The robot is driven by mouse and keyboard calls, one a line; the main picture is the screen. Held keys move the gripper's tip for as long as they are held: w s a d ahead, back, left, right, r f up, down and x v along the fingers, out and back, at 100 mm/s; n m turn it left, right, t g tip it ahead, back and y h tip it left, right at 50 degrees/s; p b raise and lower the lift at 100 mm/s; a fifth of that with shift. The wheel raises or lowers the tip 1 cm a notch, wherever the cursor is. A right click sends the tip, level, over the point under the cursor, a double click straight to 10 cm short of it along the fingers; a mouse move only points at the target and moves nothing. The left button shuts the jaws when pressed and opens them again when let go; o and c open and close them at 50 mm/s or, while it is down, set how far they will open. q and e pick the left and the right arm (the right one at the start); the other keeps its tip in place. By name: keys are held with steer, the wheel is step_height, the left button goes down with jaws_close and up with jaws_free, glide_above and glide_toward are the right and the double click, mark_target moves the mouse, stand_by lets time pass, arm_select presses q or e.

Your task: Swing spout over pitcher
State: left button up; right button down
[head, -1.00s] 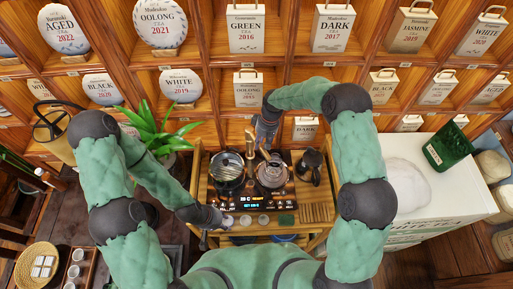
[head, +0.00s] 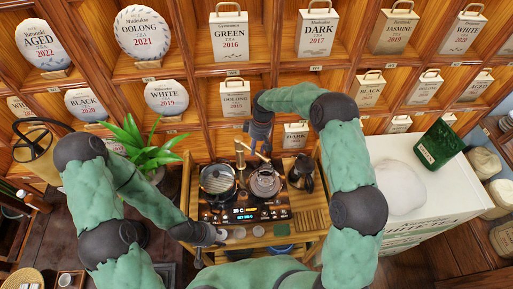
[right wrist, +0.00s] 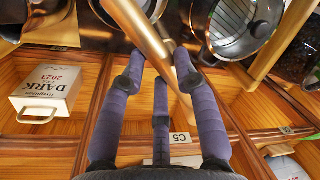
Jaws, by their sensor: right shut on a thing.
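A gold spout (head: 240,154) rises behind the stove between two round vessels. Its gold tube also crosses the right wrist view (right wrist: 150,35). My right gripper (head: 262,148) reaches down behind the stove and is shut on the tube, with its purple-grey fingers around it in the wrist view (right wrist: 165,75). A dark lidded pot (head: 217,181) sits on the left of the stove and a glass vessel (head: 264,185) on the right. I cannot tell which one the task calls the pitcher. My left gripper (head: 218,237) is low at the stove's front left corner; its fingers are too small to read.
A dark jug (head: 302,173) stands right of the glass vessel. The stove's display (head: 244,214) is lit. A slatted wooden tray (head: 310,220) lies at the right. Tea shelves rise close behind.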

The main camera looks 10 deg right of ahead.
steer(key=c, duration=0.9)
jaws_free()
steer(key=shift+r, duration=0.1)
steer(key=r, duration=0.4)
steer(key=w+d+r, duration=0.1)
steer(key=r, duration=0.6)
steer(key=shift+w+d+r, duration=0.3)
steer(key=shift+d, duration=0.1)
steer(key=shift+f, duration=0.1)
